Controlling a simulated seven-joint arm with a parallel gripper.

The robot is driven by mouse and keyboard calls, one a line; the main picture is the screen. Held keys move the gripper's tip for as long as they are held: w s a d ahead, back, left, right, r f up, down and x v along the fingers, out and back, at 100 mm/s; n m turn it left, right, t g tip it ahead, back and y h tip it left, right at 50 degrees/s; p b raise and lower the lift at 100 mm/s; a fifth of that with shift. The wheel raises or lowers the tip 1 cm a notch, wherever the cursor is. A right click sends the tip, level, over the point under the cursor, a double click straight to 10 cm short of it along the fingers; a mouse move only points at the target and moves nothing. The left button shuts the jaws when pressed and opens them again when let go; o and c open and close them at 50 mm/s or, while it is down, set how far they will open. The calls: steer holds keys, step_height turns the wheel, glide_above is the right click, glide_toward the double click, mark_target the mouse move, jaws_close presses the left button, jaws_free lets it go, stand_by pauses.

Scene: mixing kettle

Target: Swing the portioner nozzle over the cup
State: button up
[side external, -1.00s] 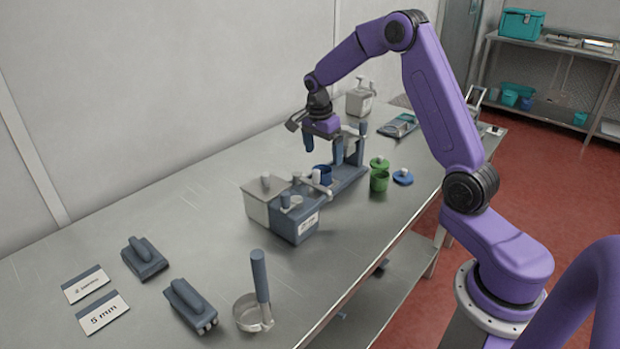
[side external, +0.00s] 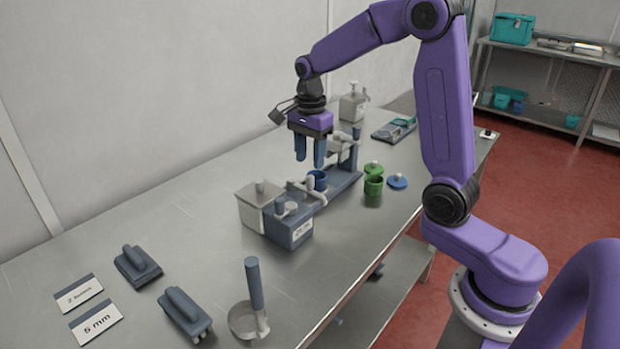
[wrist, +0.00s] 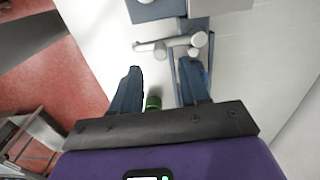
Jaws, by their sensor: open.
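The portioner has two square hoppers, a white one (side external: 259,207) and a slate-blue one (side external: 289,226). Its pale grey nozzle arm (side external: 318,195) reaches out at the hoppers' right; it also shows in the wrist view (wrist: 168,44), ahead of my fingers. A blue cup (side external: 320,182) stands on the slate base just behind the nozzle arm. I cannot tell whether the nozzle end is over it. My gripper (side external: 310,160) points down, open and empty, above the nozzle and cup. In the wrist view its fingers (wrist: 161,82) are spread, and the right one hides part of the base.
A second grey arm on a post (side external: 342,142) stands at the base's far end. A green cup (side external: 374,186) and blue lid (side external: 397,181) are to the right. The table's left middle is clear.

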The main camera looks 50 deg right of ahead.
mark_target(311, 176)
steer(key=shift+f, duration=3.25)
steer(key=shift+f, duration=0.15)
steer(key=c, duration=0.6)
steer(key=shift+o, duration=0.2)
steer(key=shift+d, duration=0.15)
